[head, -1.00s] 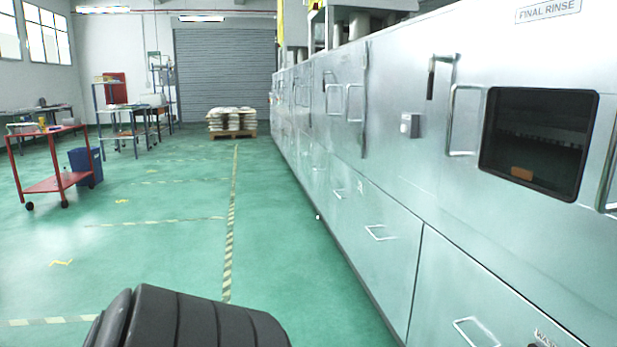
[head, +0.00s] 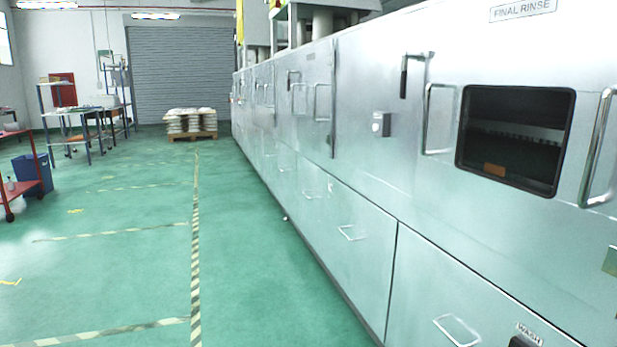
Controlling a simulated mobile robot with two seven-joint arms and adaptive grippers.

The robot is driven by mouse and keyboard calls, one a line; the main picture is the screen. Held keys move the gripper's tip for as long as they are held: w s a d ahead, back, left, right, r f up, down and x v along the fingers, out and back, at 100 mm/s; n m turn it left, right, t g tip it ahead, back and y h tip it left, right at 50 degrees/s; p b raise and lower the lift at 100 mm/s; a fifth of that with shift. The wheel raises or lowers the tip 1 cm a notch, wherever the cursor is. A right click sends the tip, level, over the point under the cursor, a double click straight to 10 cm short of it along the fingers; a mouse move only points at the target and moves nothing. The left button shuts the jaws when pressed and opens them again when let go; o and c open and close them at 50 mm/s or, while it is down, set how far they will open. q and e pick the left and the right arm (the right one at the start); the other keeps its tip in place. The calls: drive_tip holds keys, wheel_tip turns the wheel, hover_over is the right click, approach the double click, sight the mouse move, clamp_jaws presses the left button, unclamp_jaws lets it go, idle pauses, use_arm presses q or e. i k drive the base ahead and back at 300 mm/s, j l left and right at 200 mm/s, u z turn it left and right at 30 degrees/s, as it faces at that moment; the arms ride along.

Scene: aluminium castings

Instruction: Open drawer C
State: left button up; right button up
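Several closed drawer fronts with bar handles run along the lower part of a long metal washing machine (head: 420,200) on the right. The nearest drawer front (head: 480,290) has a handle (head: 457,330) and a partly cut-off "WASH" label (head: 529,333) at the lower right. A further drawer front (head: 355,265) has a handle (head: 352,232), and smaller handles (head: 311,194) recede beyond it. I cannot read any letter C, so I cannot tell which one is drawer C. Neither of my grippers is in view.
Above the drawers are a dark window (head: 515,138), upright door handles (head: 597,148) and a "FINAL RINSE" sign (head: 523,10). The green floor left of the machine is open, with striped tape (head: 196,240). A loaded pallet (head: 191,124), a red cart (head: 28,170) and a blue bin (head: 34,174) stand farther off.

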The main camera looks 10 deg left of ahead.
sight(296, 168)
drive_tip(key=u, duration=0.6)
drive_tip(key=i+j+u, duration=0.2)
drive_tip(key=i, duration=0.3)
drive_tip(key=i+u, duration=0.15)
drive_tip(key=i, duration=0.35)
drive_tip(key=i+u, duration=0.15)
drive_tip(key=i, duration=1.55)
drive_tip(key=i+z, duration=0.1)
drive_tip(key=i, duration=0.45)
drive_tip(key=i+j+z, duration=0.1)
drive_tip(key=i, duration=0.45)
drive_tip(key=i+j+z, duration=0.1)
drive_tip(key=i, duration=0.45)
drive_tip(key=i+j+z, duration=0.15)
drive_tip(key=i+z, duration=0.2)
drive_tip(key=i+j+z, duration=0.25)
drive_tip(key=z, duration=0.15)
drive_tip(key=i+j+z, duration=0.35)
